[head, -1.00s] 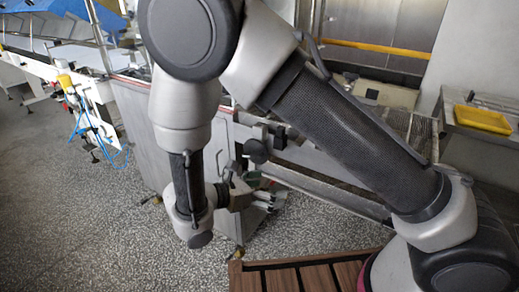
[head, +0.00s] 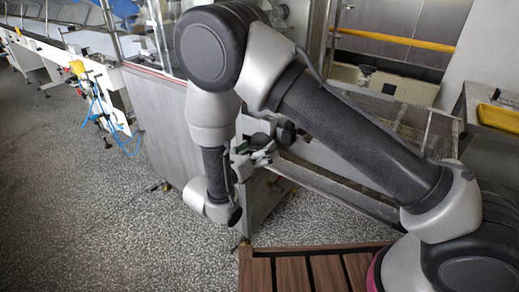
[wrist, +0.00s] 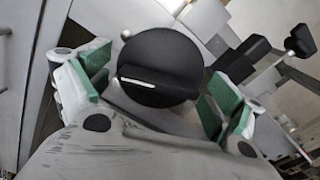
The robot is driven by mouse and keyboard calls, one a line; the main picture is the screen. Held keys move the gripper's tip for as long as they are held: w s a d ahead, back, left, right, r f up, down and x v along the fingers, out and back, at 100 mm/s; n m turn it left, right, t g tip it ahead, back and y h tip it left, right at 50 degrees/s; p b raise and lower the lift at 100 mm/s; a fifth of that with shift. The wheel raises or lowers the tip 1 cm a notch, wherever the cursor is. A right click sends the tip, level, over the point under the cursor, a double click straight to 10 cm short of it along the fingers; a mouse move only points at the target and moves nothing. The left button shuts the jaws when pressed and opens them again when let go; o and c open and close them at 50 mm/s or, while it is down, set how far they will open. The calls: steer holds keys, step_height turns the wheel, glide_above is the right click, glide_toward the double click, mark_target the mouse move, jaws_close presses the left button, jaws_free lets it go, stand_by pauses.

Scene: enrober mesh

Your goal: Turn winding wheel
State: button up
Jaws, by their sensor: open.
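The winding wheel, a round black disc with a pale bar across its face, is seen in the wrist view (wrist: 160,55). It lies between the two green finger pads in that picture. My gripper (wrist: 150,95) is open, one pad left of the wheel and one right; neither pad clearly touches it. Whether the pads reach its depth I cannot tell. In the head view, my gripper (head: 262,149) is beside the machine's front, beneath my arm. A dark round part (head: 288,134) just right of it may be the wheel, partly hidden.
Other black knobs (wrist: 300,41) on metal rods stand right of the wheel. A mesh conveyor (head: 410,132) runs behind my arm. A yellow tray (head: 499,118) lies on a table at right. A wooden slatted platform (head: 310,272) is at front; the speckled floor left is open.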

steer(key=shift+d, duration=0.1)
steer(key=c, duration=0.8)
steer(key=shift+o, duration=0.2)
steer(key=m, duration=0.5)
steer(key=o, duration=0.8)
steer(key=shift+w, duration=0.1)
steer(key=shift+c, duration=0.2)
steer(key=v, duration=1.2)
